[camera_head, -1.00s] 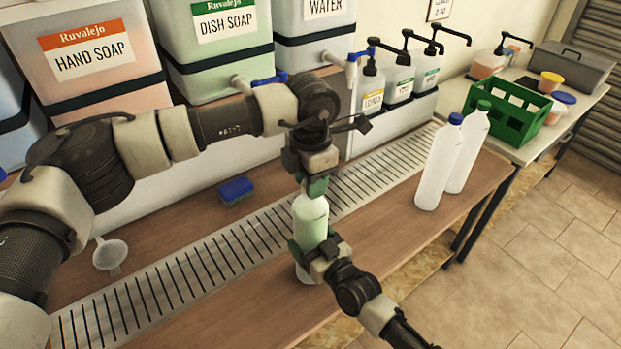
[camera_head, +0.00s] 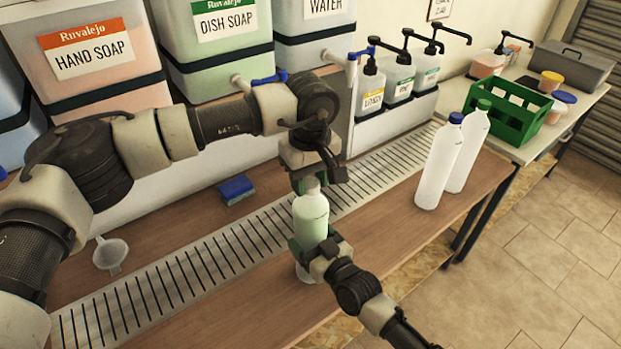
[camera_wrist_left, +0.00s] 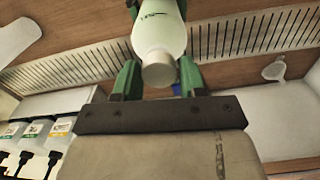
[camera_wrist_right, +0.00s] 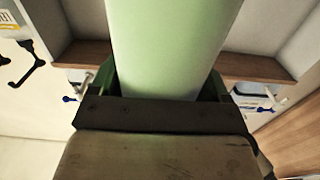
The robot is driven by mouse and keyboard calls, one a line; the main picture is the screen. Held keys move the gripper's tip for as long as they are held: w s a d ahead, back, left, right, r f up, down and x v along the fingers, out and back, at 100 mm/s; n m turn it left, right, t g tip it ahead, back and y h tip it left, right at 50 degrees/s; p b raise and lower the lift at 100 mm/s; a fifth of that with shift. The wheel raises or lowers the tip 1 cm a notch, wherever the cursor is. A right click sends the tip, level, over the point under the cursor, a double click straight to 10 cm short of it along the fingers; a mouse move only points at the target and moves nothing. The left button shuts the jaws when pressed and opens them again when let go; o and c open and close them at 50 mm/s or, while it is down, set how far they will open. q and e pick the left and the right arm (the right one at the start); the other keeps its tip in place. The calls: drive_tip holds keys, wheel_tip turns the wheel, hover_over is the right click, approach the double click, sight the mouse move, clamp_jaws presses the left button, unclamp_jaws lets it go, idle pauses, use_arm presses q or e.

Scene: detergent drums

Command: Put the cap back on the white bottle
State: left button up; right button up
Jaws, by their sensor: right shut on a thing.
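Two white bottles, one with a blue cap (camera_head: 438,165) and one with a green cap (camera_head: 468,150), stand at right. A blue sponge (camera_head: 236,190) and a clear funnel (camera_head: 110,254) lie at left. Large soap tanks (camera_head: 215,75) and pump bottles (camera_head: 398,80) line the back.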

use_arm(q)
drive_tip(key=shift+o, duration=1.4)
drive_tip(key=shift+r, duration=0.1)
drive_tip(key=shift+r, duration=2.15)
drive_tip(key=shift+c, duration=0.2)
